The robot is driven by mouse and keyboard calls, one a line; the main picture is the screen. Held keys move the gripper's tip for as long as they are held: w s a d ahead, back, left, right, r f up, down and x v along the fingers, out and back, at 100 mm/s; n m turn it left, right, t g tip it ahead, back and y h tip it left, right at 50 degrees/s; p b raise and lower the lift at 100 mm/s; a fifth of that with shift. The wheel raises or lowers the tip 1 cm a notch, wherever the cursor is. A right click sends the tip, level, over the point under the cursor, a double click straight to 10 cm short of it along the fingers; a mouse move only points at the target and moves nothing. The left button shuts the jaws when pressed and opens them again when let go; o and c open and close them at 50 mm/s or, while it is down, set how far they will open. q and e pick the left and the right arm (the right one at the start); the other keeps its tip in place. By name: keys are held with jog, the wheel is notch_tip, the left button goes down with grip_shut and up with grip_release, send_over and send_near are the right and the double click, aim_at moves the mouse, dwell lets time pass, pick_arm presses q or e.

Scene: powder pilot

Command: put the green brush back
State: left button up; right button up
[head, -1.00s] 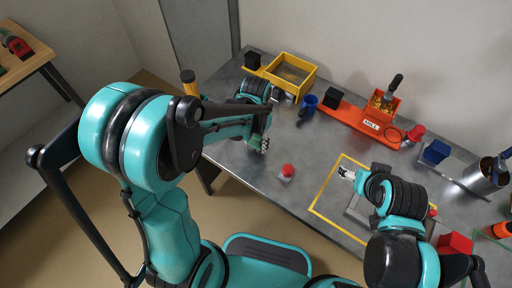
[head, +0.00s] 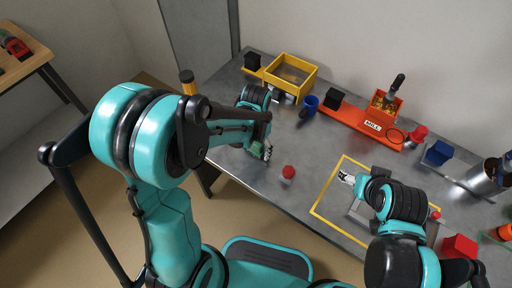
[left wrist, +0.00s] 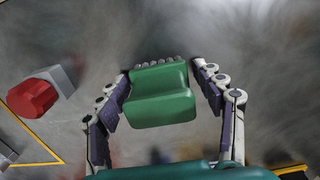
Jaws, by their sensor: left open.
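The green brush (left wrist: 160,95), a green block with a row of grey bristle tufts at its far edge, lies between the two spread fingers of my left gripper (left wrist: 167,85) in the left wrist view. In the head view my left gripper (head: 265,152) is low over the left part of the table, and the brush is mostly hidden by the arm. My right gripper (head: 347,178) is over the yellow-outlined area; its jaw gap is too small to judge.
A red-topped piece (head: 288,172) stands just right of my left gripper, also in the left wrist view (left wrist: 32,98). The table's front edge is close.

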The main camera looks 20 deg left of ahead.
pick_arm(q)
notch_tip(320, 180, up, 11)
jog(key=p, duration=0.4)
jog(key=shift+s+r+p, duration=0.1)
jog(key=shift+r+p, duration=0.35)
jog(key=shift+r, duration=0.25)
jog(key=s+a+r+n+t, duration=0.4)
jog(key=s+r+t, duration=0.2)
jog(key=s, duration=0.4)
jog(key=shift+a+r+t, duration=0.35)
jog(key=shift+r+t, duration=0.05)
jog(key=shift+t, duration=0.2)
